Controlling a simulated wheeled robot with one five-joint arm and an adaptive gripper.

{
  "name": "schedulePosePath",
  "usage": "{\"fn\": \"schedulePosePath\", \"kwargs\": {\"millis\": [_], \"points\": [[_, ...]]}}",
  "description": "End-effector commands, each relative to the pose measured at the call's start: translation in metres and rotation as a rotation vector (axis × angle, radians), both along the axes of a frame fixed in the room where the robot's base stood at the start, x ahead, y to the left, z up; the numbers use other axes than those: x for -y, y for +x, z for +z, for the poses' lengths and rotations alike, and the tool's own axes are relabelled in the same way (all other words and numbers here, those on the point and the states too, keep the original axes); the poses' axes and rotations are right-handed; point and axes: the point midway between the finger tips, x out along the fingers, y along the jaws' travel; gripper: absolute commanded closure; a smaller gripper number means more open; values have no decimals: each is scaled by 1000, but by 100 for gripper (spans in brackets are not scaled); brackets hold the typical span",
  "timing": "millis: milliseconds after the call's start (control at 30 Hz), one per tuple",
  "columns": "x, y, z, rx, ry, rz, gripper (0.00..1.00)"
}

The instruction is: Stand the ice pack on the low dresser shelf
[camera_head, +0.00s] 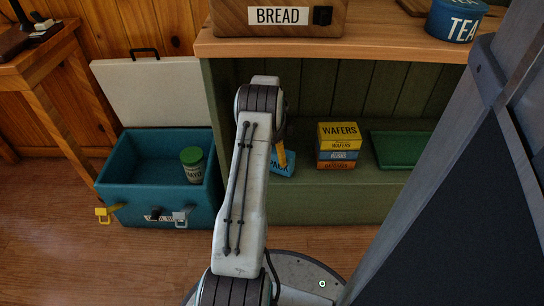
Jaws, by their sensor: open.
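The blue ice pack (284,169), with part of a printed word showing, is on the low shelf (350,187) of the green dresser. It looks slanted; I cannot tell whether it stands or leans, as my arm hides its left part. My gripper (281,154) is mostly hidden behind my arm. One yellow finger shows, pointing down right at the ice pack's top edge. The gripper is open; I cannot tell whether it touches the pack.
A stack of boxes (338,147), yellow WAFERS on top, stands right of the ice pack. A green tray (397,150) lies farther right. An open blue cooler (150,187) with a green-lidded jar (192,166) stands left on the floor. A bread box (278,18) and TEA tin (457,19) sit above.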

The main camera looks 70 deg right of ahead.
Motion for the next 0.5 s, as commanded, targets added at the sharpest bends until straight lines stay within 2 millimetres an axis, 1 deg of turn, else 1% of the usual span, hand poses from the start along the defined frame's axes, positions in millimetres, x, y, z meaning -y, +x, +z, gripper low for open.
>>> {"fn": "schedulePosePath", "kwargs": {"millis": [33,233,333,500], "points": [[0,0,12,0,-1,0,12],[0,0,38,0,-1,0,12],[-1,0,44,0,1,0,12],[-1,0,46,0,1,0,12]]}}
